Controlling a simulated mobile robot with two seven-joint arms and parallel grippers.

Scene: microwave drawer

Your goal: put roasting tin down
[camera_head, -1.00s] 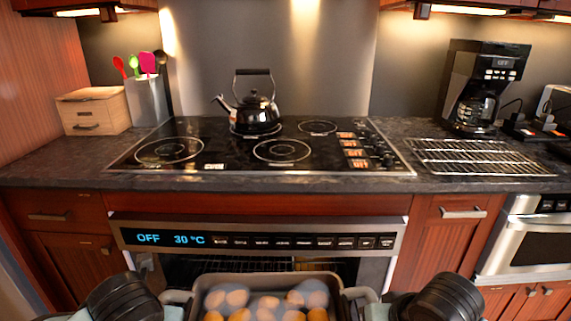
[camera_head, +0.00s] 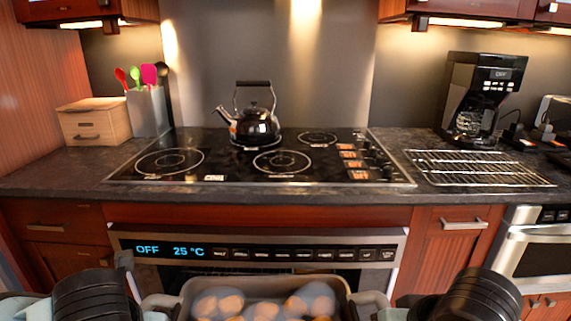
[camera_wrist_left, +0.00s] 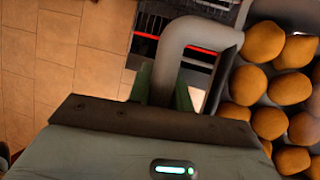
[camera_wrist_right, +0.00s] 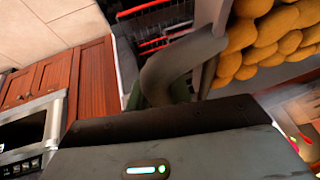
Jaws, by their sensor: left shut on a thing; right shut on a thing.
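The grey roasting tin (camera_head: 262,283) is at the bottom middle of the head view, in front of the oven. It holds several round golden potatoes, which also show in the left wrist view (camera_wrist_left: 262,45) and the right wrist view (camera_wrist_right: 270,35). My left gripper (camera_wrist_left: 165,95) is shut on the tin's left handle (camera_wrist_left: 185,35). My right gripper (camera_wrist_right: 168,98) is shut on the tin's right handle (camera_wrist_right: 180,62). In the head view the fingers are below the picture edge; only my dark wrists show. The tin's underside is hidden.
A wire cooling rack (camera_head: 478,168) lies on the counter right of the cooktop (camera_head: 225,160). A black kettle (camera_head: 254,124) stands on the cooktop. The coffee maker (camera_head: 482,100) is behind the rack. The oven panel (camera_head: 256,251) reads OFF, 25 °C. The cooktop's front is clear.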

